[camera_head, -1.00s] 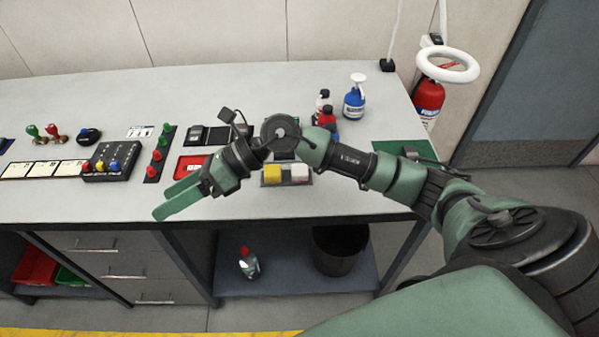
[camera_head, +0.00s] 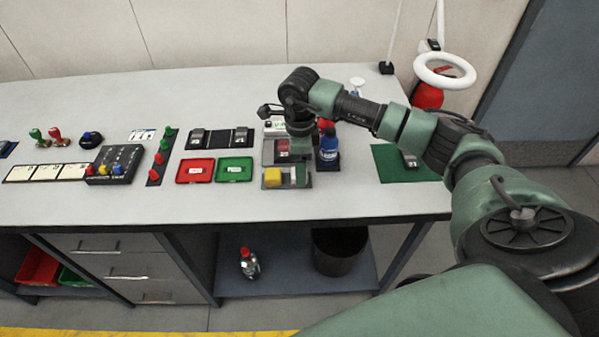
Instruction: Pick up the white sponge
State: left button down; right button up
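The white sponge (camera_head: 287,180) sits beside a yellow sponge (camera_head: 272,177) in a small grey tray (camera_head: 272,187) near the front of the bench. Only a pale part of it shows, as my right gripper covers the rest. My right gripper (camera_head: 299,175) points down at the tray from above. One green finger shows at the white sponge's right side. The other finger is hidden or too small to make out, so I cannot tell whether the gripper is open or shut, or whether it touches the sponge. My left gripper is not in view.
Red (camera_head: 195,170) and green (camera_head: 234,169) trays lie to the left. A green mat (camera_head: 395,165) lies to the right. The bench front (camera_head: 240,205) is clear.

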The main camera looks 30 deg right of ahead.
jog(key=shift+f, duration=1.25)
grip_shut()
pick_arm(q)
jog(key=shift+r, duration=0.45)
pick_arm(e)
jog(key=shift+r, duration=0.15)
